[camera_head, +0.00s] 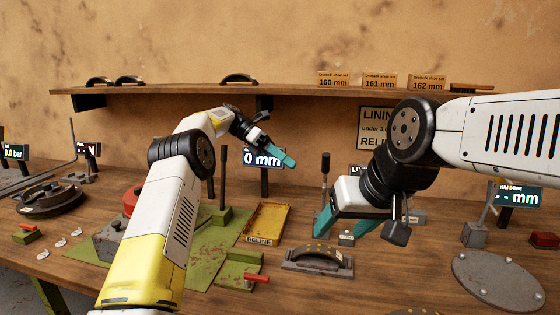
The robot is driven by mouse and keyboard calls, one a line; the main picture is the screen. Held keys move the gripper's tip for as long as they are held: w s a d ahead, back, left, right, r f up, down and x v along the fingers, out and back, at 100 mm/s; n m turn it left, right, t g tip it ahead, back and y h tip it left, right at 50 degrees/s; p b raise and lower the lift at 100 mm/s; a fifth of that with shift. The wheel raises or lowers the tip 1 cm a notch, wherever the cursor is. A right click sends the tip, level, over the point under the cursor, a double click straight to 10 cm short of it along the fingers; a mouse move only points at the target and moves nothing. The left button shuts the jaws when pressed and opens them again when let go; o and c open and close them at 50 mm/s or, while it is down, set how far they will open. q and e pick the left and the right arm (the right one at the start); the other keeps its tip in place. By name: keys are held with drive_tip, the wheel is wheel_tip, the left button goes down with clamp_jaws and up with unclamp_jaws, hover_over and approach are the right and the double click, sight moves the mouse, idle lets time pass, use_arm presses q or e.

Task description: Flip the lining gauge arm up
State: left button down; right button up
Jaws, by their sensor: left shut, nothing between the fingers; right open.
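I cannot clearly pick out the lining gauge arm. A dark display reading "0 mm" (263,158) stands at the back of the bench, partly behind my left gripper. A thin upright lever with a dark grip (325,166) stands to its right, its foot hidden behind my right gripper. A small grey block (347,239) sits below my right gripper. My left gripper (289,161) is shut and empty, in front of the display. My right gripper (357,228) is open, pointing down over the bench, with its teal fingers apart and nothing visibly held.
A yellow tray (266,221) marked RELINE and a brake shoe (316,261) lie mid-bench. A round grey plate (498,281) is at right. A shelf (300,89) spans the wall.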

use_arm(q)
drive_tip(key=shift+w+a, duration=0.45)
drive_tip(key=shift+a, duration=0.05)
drive_tip(key=s+a+r+m+t+y, duration=0.4)
drive_tip(key=s+a+r+m+t, duration=0.4)
drive_tip(key=s, duration=0.4)
drive_tip(key=s+a+f+m+t+y, duration=0.1)
drive_tip(key=s+a+f+m+t, duration=0.1)
drive_tip(key=s, duration=0.5)
drive_tip(key=s+a+f+m+t+y, duration=0.1)
drive_tip(key=s+a+f+m, duration=0.2)
drive_tip(key=s+a+m, duration=0.2)
drive_tip(key=s+a+f+m+t+y, duration=0.2)
drive_tip(key=s+a, duration=0.3)
drive_tip(key=s, duration=0.4)
drive_tip(key=shift+s+a+f+m+t, duration=0.2)
drive_tip(key=shift+f+m+t, duration=0.1)
drive_tip(key=shift+f+m, duration=0.55)
